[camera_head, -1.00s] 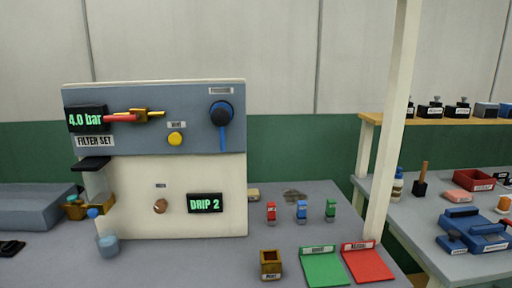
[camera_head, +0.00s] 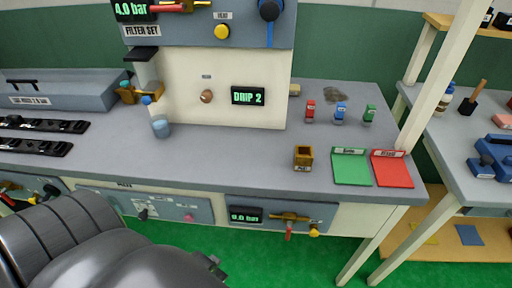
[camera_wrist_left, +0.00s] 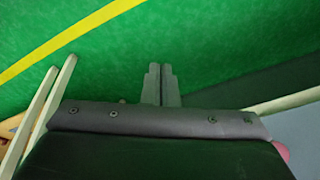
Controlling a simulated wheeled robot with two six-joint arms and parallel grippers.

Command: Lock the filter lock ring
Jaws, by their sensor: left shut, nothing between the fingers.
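The panel labelled FILTER SET (camera_head: 142,31) stands at the back left of the bench. Below its label is a dark bracket with a pale clear cylinder, and under that a brass-coloured collar (camera_head: 150,96) with a teal knob (camera_head: 126,86) and a blue knob. This may be the filter lock ring; its lock state is too small to tell. A blue-grey cup (camera_head: 160,127) stands below it. My left gripper (camera_wrist_left: 160,72) is shut and empty in the left wrist view, above green floor and away from the filter. My right gripper is not in view.
The white machine carries a DRIP 2 display (camera_head: 248,97), a yellow knob (camera_head: 222,32) and a blue lever. A brass box (camera_head: 303,157), a green tray (camera_head: 351,168) and a red tray (camera_head: 392,169) are at right. The bench's middle front is clear. A white post (camera_head: 442,75) stands right.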

